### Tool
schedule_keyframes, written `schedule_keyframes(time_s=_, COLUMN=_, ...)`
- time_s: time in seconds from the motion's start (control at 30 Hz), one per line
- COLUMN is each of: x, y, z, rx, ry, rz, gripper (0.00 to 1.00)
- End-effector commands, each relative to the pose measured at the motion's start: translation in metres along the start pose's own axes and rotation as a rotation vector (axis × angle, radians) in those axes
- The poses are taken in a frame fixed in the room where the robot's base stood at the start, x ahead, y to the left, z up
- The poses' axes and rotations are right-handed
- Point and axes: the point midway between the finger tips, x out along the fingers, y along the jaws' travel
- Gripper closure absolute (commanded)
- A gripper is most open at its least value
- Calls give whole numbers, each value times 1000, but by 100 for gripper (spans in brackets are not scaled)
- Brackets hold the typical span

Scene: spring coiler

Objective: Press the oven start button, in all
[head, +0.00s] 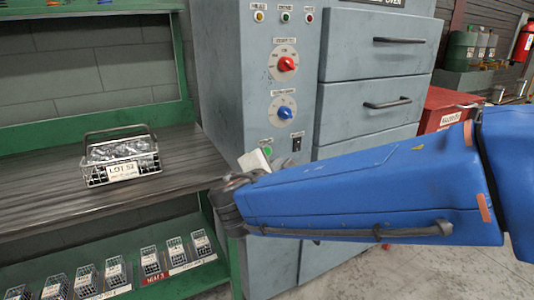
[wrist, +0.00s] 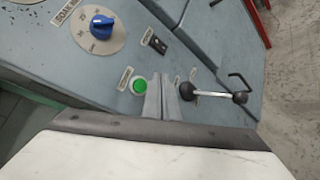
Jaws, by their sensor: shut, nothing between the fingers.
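The grey oven (head: 245,100) has a round green button (head: 267,151) low on its control panel, partly behind my gripper in the head view. The button's label is too small to read. The green button also shows whole in the wrist view (wrist: 139,86). My gripper (wrist: 163,80) is shut and empty, its two fingers together. In the wrist view the fingertips lie just right of the button; I cannot tell how far they are from the panel. In the head view my gripper (head: 256,160) is at the lower panel, mostly hidden by my blue arm.
A black switch (wrist: 154,41) and a blue dial (wrist: 101,23) sit above the button. A lever (wrist: 215,95) with a black knob is right of my fingers. A red dial (head: 286,64) is higher up. A wire basket (head: 96,180) stands on the bench at left.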

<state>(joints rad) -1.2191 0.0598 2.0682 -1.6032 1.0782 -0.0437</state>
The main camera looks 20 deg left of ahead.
Motion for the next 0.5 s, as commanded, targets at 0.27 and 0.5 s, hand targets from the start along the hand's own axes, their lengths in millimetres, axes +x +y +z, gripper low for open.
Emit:
schedule_keyframes(time_s=0.27, x=18, y=12, z=-14, rx=0, ry=1, rz=-1, gripper=100)
schedule_keyframes(time_s=0.5, x=22, y=16, z=-16, rx=1, ry=1, rz=0, gripper=100)
